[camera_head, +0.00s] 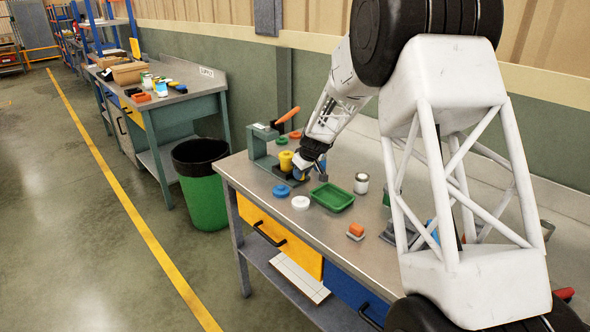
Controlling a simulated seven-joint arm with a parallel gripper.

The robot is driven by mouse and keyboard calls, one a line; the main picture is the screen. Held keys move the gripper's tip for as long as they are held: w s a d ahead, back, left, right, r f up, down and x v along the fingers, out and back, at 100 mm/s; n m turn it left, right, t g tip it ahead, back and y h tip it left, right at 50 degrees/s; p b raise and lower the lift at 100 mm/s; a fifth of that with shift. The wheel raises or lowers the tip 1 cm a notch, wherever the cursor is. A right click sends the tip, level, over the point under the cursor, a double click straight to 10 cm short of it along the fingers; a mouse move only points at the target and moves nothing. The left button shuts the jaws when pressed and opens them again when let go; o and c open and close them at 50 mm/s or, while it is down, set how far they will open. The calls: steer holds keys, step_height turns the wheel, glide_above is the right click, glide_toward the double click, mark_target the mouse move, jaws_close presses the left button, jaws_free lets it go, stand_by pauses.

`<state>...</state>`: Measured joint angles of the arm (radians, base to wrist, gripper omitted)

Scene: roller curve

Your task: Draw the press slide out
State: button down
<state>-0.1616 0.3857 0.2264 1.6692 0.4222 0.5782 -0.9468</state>
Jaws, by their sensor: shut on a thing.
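The green press (263,143) stands at the left end of the workbench, with an orange lever handle (288,115) angled up to the right. Its dark slide (280,170) extends low at the front of the press. A yellow cylinder (286,161) stands upright over the slide. My gripper (303,166) is at the front right end of the slide, shut at a small blue round part (299,174) that looks like the slide's knob. The fingertips are small and partly hidden, so the exact contact is unclear.
Blue (281,191) and white (300,203) discs lie in front of the press. A green tray (332,197) and a can (361,183) stand to the right, an orange-topped block (356,231) nearer the front edge. A green bin (203,182) stands on the floor left.

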steer(key=shift+s+d, duration=0.95)
steer(key=shift+d, duration=0.05)
steer(key=c, duration=0.9)
jaws_free()
steer(key=shift+r, duration=0.1)
steer(key=v, duration=0.7)
steer(key=shift+r, duration=0.25)
steer(key=shift+s+d, duration=0.1)
steer(key=shift+s, duration=0.05)
